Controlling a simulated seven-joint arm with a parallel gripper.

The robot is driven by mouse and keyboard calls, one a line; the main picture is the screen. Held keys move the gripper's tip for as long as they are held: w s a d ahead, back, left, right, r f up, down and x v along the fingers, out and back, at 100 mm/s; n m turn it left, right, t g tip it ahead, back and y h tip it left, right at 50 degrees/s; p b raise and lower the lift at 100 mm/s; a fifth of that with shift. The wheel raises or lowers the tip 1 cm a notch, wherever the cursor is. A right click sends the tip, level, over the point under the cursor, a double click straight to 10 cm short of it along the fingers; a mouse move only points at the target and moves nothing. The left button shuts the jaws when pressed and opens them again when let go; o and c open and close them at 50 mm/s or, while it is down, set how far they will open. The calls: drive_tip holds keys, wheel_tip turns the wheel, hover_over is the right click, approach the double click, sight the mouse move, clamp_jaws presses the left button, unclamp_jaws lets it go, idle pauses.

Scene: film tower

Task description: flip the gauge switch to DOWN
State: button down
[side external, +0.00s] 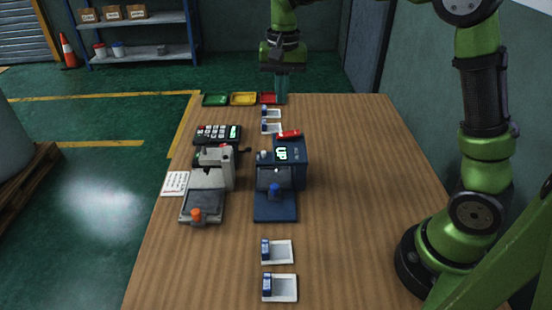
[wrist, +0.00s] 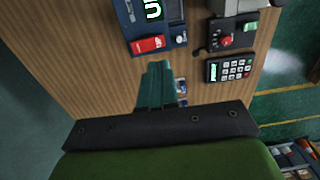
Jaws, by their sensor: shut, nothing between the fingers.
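The gauge (side external: 290,172) is a dark blue device in the middle of the table, with a lit display (side external: 282,154) that reads UP. A red part (side external: 289,134) sits at the gauge's far end; it looks like the switch, and it also shows in the wrist view (wrist: 148,44). The display shows partly at the top of the wrist view (wrist: 154,10). My gripper (side external: 282,98) is at the far end of the table, beyond the gauge and apart from it. Its teal fingers (wrist: 158,64) are shut and empty.
A grey device (side external: 214,165) and a keypad (side external: 218,133) stand left of the gauge. Green (side external: 215,100), yellow (side external: 243,99) and red (side external: 268,99) trays line the far edge. Small white holders lie in front (side external: 277,251) and behind (side external: 271,128).

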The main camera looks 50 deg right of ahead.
drive_tip(key=r, duration=0.5)
drive_tip(key=shift+w+a+r, duration=0.1)
drive_tip(key=shift+w+a, duration=0.25)
